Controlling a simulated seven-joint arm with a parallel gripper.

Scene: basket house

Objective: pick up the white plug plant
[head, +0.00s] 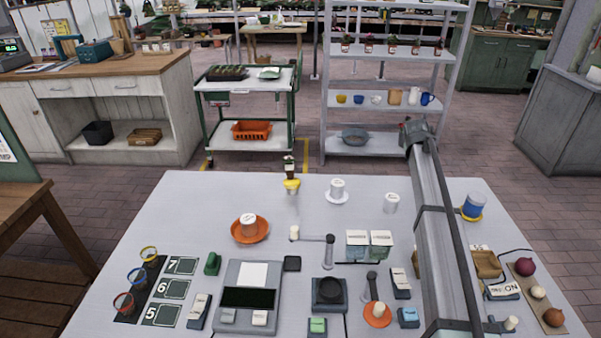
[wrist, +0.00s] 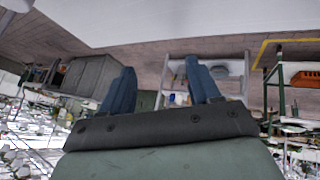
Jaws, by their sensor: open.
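A small plug plant (head: 290,166) with a pale top and dark plug stands on a yellow holder at the back edge of the white table, left of centre in the head view. White on its top is small, so its flower colour is hard to tell. My gripper (head: 416,130) is at the far end of my raised arm, to the right of the plant and in front of the shelf rack. In the wrist view my gripper (wrist: 160,66) shows two blue fingers spread apart with nothing between them. The plant is not recognisable in the wrist view.
White lidded cups (head: 337,188) stand right of the plant, one on a saucer. An orange bowl (head: 262,236) holds another cup. A black cranked stand (head: 329,252) and two cards (head: 369,243) are mid-table. The back-left tabletop is clear.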

